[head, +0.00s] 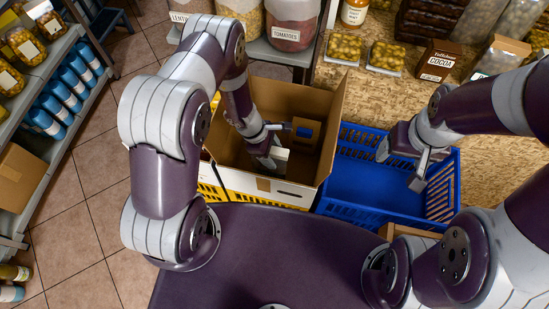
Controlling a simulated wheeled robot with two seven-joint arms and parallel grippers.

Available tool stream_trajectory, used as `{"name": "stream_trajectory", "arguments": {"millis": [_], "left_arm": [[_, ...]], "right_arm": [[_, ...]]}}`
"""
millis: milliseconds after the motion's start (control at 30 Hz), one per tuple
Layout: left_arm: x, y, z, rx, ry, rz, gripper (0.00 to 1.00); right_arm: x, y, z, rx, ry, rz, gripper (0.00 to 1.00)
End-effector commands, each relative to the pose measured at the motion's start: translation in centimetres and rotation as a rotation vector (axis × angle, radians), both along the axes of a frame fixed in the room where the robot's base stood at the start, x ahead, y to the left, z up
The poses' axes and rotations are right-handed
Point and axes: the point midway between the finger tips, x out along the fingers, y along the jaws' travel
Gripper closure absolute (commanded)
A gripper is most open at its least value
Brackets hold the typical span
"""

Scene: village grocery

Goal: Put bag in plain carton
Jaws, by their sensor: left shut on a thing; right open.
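The plain carton (332,133) is a brown open-topped box in the middle of the head view. My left gripper (276,146) reaches down inside it. It is shut on a small pale thing (281,154), probably the bag, mostly hidden by the fingers and arm. A small brown boxy thing (308,133) shows beside the gripper, near the carton's right wall; I cannot tell whether it is part of what I hold. My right gripper (402,167) is open and empty over a blue basket (372,198), right of the carton.
A yellow crate (250,199) shows under the carton's front edge. The speckled counter (350,96) behind holds trays of yellow fruit, a cocoa box (438,62) and pale bags (498,57). Shelves with jars and blue cans (70,82) stand left. Tiled floor there is clear.

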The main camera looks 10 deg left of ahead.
Motion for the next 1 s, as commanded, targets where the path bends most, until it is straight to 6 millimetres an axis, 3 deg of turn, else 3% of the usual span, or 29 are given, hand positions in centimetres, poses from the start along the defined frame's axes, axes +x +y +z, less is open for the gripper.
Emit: {"name": "stream_trajectory", "arguments": {"millis": [367, 767, 800, 833, 867, 1000], "left_arm": [[0.0, 0.0, -5.4, 0.0, 0.0, 0.0, 1.0], [0.1, 0.0, -6.2, 0.0, -0.001, -0.001, 1.0], [0.0, 0.0, -6.0, 0.0, -0.001, 0.0, 0.26], [0.0, 0.0, -6.0, 0.0, -0.001, 0.0, 0.17], [0.0, 0.0, -6.0, 0.0, -0.001, 0.0, 0.14], [0.0, 0.0, -6.0, 0.0, -0.001, 0.0, 0.14]], "right_arm": [[0.0, 0.0, -0.1, 0.0, 0.0, 0.0, 0.24], [0.0, 0.0, -0.6, 0.0, 0.0, 0.0, 0.24], [0.0, 0.0, -0.5, 0.0, 0.0, 0.0, 0.24], [0.0, 0.0, -0.4, 0.0, 0.0, 0.0, 0.24], [0.0, 0.0, -0.4, 0.0, 0.0, 0.0, 0.24], [0.0, 0.0, -0.4, 0.0, 0.0, 0.0, 0.24]]}}
